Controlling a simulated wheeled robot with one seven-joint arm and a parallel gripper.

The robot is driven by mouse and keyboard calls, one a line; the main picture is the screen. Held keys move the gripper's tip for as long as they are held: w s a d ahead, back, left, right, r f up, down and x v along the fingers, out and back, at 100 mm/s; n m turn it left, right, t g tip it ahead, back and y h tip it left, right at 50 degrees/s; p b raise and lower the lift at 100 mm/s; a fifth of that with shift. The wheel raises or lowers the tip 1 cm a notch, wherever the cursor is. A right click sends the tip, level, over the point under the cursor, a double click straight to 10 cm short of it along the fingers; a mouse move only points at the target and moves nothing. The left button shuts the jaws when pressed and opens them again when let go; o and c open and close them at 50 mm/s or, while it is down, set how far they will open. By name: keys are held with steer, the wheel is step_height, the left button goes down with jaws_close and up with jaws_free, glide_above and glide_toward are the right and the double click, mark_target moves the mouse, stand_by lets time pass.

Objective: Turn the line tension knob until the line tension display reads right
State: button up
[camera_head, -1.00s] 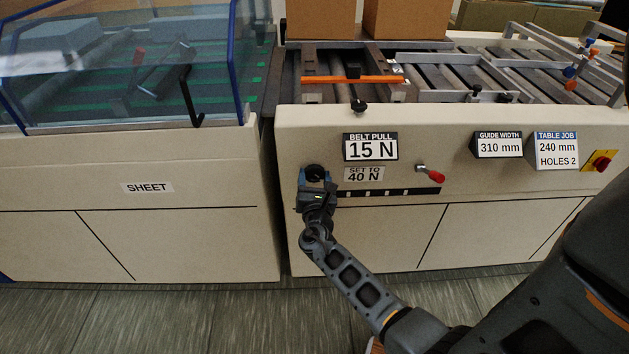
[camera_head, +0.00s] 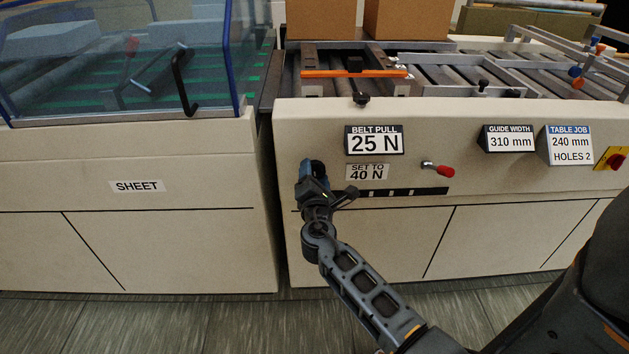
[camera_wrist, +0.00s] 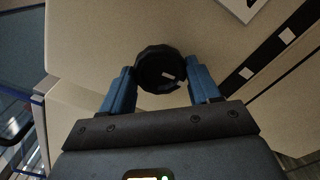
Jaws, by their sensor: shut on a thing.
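A black round knob (camera_wrist: 160,70) sits on the cream front panel, between the two blue fingers of my gripper (camera_wrist: 162,84) in the wrist view. The fingers are shut on its sides. In the head view my gripper (camera_head: 312,172) is at the panel, left of the labels, and mostly hides the knob. The display (camera_head: 374,140) is headed BELT PULL and reads 25 N. The plate below it (camera_head: 367,172) says SET TO 40 N. No display labelled line tension shows.
A red-handled lever (camera_head: 440,170) sticks out right of the plate. A black strip (camera_head: 405,192) runs below. Further right are a GUIDE WIDTH display (camera_head: 508,139) reading 310 mm, a TABLE JOB sign (camera_head: 568,146) and a red switch (camera_head: 613,158).

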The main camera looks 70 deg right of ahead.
stand_by(0.4)
steer(key=o, duration=1.1)
steer(key=shift+c, duration=0.2)
steer(key=v, duration=0.7)
steer(key=shift+a+b, duration=0.4)
steer(key=shift+s+a+f, duration=0.1)
steer(key=shift+s, duration=0.1)
